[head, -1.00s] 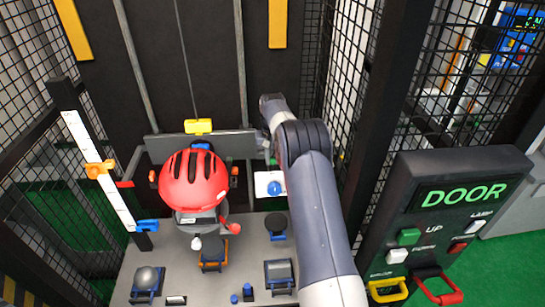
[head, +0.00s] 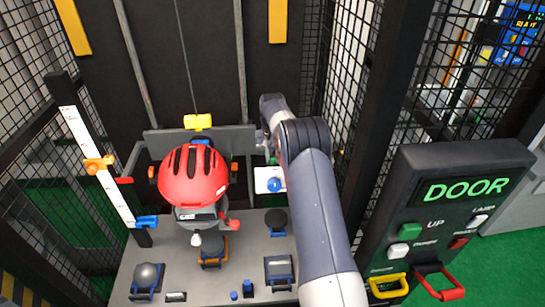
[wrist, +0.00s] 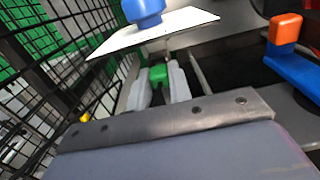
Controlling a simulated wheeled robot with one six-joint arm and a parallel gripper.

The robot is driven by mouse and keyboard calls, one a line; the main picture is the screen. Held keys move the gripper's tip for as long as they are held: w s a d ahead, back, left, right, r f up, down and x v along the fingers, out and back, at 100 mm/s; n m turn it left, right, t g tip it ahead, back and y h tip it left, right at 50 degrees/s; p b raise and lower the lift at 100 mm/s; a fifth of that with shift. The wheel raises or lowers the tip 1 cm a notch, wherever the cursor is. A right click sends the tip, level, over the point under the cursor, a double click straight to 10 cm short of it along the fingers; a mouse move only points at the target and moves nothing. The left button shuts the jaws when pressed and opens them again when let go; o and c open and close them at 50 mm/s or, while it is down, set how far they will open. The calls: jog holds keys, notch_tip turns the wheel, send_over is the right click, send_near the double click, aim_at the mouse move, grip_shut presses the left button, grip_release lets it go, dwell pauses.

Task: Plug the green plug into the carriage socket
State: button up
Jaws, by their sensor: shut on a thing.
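The green plug (wrist: 158,74) sits between the two pale fingers of my gripper (wrist: 160,86) in the wrist view. The gripper is shut on it. In the head view my gripper (head: 267,147) is partly hidden by my arm, at the right end of the carriage's grey back plate (head: 235,140). A small bit of green shows below it, just above a white plate with a blue knob (head: 274,185). The same white plate (wrist: 180,27) fills the top of the wrist view, beyond the plug. I cannot make out the carriage socket in either view.
A dummy with a red helmet (head: 194,178) sits on the carriage, left of my gripper. An orange and blue clamp (wrist: 287,35) is at right in the wrist view. Mesh walls (head: 345,75) and a DOOR control panel (head: 450,205) stand at right.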

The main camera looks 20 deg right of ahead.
jog(key=shift+f, duration=0.1)
jog(key=o, duration=0.8)
jog(key=shift+o, duration=0.2)
notch_tip(320, 180, up, 11)
jog(key=b, duration=0.1)
jog(key=shift+b, duration=0.35)
jog(key=shift+f, duration=0.2)
notch_tip(320, 180, down, 11)
jog(key=shift+r+p, duration=0.15)
jog(key=shift+p, duration=0.8)
jog(key=shift+r, duration=0.45)
jog(key=shift+f, duration=0.1)
